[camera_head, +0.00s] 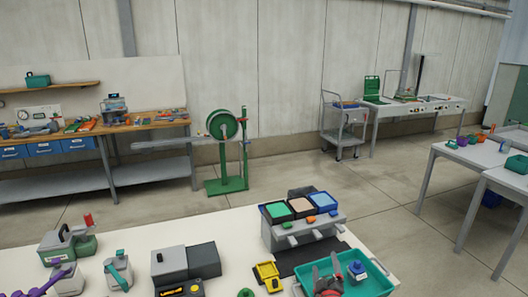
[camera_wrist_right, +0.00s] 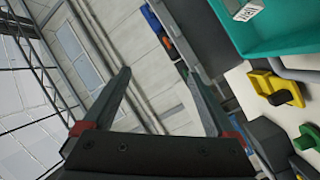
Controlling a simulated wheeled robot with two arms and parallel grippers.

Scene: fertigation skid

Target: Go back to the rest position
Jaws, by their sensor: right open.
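My right gripper (camera_head: 326,264) shows at the bottom of the head view, in front of the teal tray (camera_head: 377,281). Its grey fingers have red parts near their base. In the right wrist view the two dark fingers (camera_wrist_right: 157,70) stand apart with nothing between them. I cannot tell how high the gripper is above the tray. My left gripper is not in view.
The white table holds a yellow block (camera_head: 267,274), a rack with coloured bins (camera_head: 303,225), grey boxes (camera_head: 186,263) and several valve-like fittings (camera_head: 118,270) at left. A green hose reel (camera_head: 225,140) stands behind. Open floor (camera_head: 400,190) lies at right.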

